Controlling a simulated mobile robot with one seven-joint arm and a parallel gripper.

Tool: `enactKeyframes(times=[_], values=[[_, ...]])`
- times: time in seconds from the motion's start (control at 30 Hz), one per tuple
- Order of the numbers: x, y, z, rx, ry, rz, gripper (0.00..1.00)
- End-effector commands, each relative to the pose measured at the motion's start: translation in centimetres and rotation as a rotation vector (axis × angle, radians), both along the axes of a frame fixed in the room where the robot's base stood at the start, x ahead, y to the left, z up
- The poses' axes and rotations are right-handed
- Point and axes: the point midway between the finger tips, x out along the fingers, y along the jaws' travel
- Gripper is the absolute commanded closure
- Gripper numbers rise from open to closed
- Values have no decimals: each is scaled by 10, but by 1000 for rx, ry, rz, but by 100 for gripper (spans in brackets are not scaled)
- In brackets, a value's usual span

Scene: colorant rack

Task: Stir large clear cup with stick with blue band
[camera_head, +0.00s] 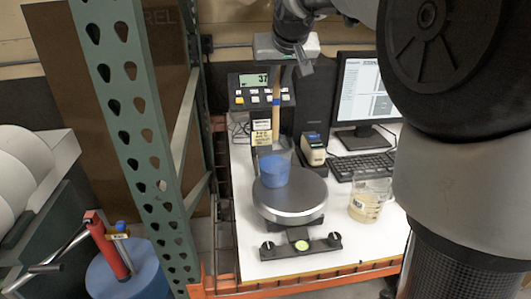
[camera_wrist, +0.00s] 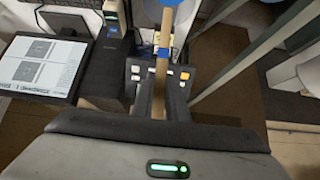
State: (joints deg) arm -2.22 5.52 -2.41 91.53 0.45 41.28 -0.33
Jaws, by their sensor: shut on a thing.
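My gripper (camera_head: 280,62) is shut on the wooden stick with a blue band (camera_head: 276,92) and holds it nearly upright, tip down. In the wrist view, the stick (camera_wrist: 161,72) stands between the dark fingers (camera_wrist: 160,100), with the blue band just beyond them. A clear cup with blue contents (camera_head: 274,168) stands on the round scale plate below the gripper. The stick's lower end reaches the cup's mouth; its exact depth is unclear. The cup's blue contents (camera_wrist: 168,2) show at the top of the wrist view.
The round scale plate (camera_head: 290,205) lies under the cup, with its display (camera_head: 262,80) behind. A clear jug with yellowish contents (camera_head: 370,198) stands to the right. A small yellow-and-black device (camera_head: 314,148), a keyboard (camera_head: 360,165) and a monitor (camera_head: 362,92) are behind. A green rack post (camera_head: 135,120) stands left.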

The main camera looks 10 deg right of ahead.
Motion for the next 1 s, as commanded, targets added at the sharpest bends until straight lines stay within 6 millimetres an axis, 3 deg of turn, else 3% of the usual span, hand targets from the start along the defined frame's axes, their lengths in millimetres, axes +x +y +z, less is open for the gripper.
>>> enactKeyframes(times=[0.23, 0.63, 1.0], values=[[0, 0, 8, 0, 0, 0, 100], [0, 0, 48, 0, -1, 0, 100], [0, 0, 50, 0, 0, 0, 100]])
